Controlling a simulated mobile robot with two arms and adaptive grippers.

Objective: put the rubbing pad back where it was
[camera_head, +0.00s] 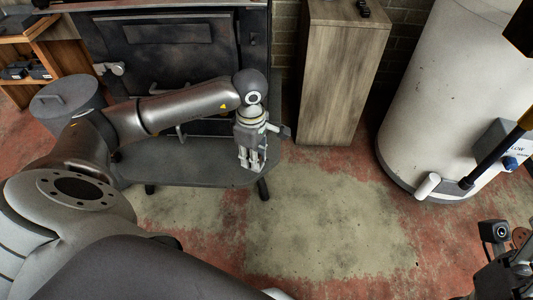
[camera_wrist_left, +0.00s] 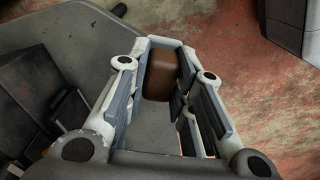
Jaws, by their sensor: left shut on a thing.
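My left gripper (camera_head: 251,162) points down over the right end of a low dark grey table (camera_head: 185,165). In the left wrist view, the left gripper (camera_wrist_left: 165,85) is shut on a brown rounded block, the rubbing pad (camera_wrist_left: 160,76). The pad shows between the fingers, with the grey tabletop (camera_wrist_left: 95,50) below and the red floor to the right. Whether the pad touches the tabletop I cannot tell. In the head view the fingers hide the pad. Part of my right gripper (camera_head: 508,270) shows at the lower right edge; its fingers are not clear.
A dark cabinet-like unit (camera_head: 180,45) stands behind the table. A wooden cabinet (camera_head: 340,70) and a large white tank (camera_head: 440,90) stand to the right. A grey lidded bin (camera_head: 65,98) is at the left. The worn floor (camera_head: 320,220) in front is clear.

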